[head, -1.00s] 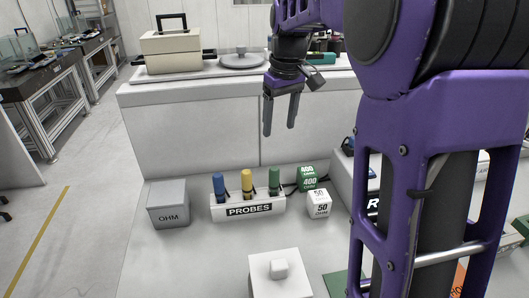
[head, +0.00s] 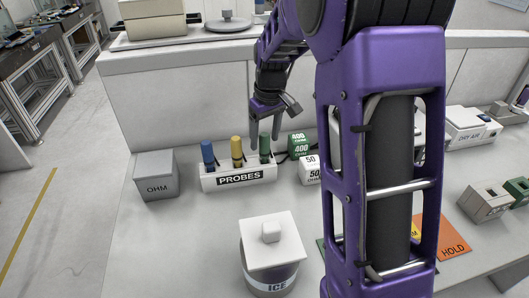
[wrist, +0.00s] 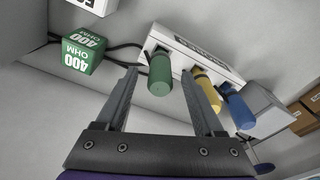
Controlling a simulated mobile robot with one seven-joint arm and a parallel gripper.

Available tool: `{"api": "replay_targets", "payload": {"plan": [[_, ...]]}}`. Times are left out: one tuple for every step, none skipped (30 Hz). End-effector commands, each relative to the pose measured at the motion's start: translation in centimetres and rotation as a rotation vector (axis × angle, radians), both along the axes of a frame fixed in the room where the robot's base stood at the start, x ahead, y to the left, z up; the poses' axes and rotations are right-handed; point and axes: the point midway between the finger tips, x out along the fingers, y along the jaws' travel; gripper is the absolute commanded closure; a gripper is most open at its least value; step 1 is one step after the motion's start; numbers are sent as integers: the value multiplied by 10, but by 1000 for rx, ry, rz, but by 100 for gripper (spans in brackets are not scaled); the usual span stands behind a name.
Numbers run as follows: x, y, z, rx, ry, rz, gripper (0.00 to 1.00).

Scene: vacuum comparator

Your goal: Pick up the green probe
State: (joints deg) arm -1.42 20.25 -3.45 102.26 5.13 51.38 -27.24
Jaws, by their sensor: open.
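The green probe (head: 265,147) stands upright in the right slot of the white PROBES holder (head: 240,180), beside the yellow probe (head: 237,152) and the blue probe (head: 208,155). My gripper (head: 264,140) is open and empty, with its fingers pointing down around or just above the green probe in the head view. In the wrist view, the green probe (wrist: 160,75) lies ahead between the open fingertips (wrist: 158,72). The yellow probe (wrist: 206,95) is close beside the right finger. I cannot tell whether a finger touches either probe.
A green 400 ohm block (head: 298,144) and a white 50 ohm block (head: 311,170) stand just right of the holder. A grey OHM box (head: 155,175) is at left. A white-lidded ICE container (head: 271,245) stands in front. Dark cables run near the green block.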

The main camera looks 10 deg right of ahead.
Motion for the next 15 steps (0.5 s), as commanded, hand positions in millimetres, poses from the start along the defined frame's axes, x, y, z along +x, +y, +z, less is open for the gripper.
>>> {"api": "replay_targets", "payload": {"plan": [[1, 1, -7, 0, 1, 1, 30], [1, 1, -9, 0, 1, 1, 30], [1, 1, -11, 0, 0, 1, 30], [2, 1, -12, 0, -1, 1, 30], [2, 1, -13, 0, -1, 1, 30], [2, 1, -13, 0, -1, 1, 30], [2, 1, -13, 0, -1, 1, 30], [2, 1, -13, 1, -2, 0, 30], [2, 1, -12, 0, -1, 0, 30], [2, 1, -12, 0, -1, 0, 30], [2, 1, -12, 0, -1, 0, 30], [2, 1, -12, 0, -1, 0, 37], [2, 1, -12, 0, -1, 0, 43], [2, 1, -12, 0, -1, 0, 48], [2, 1, -12, 0, -1, 0, 55]]}}
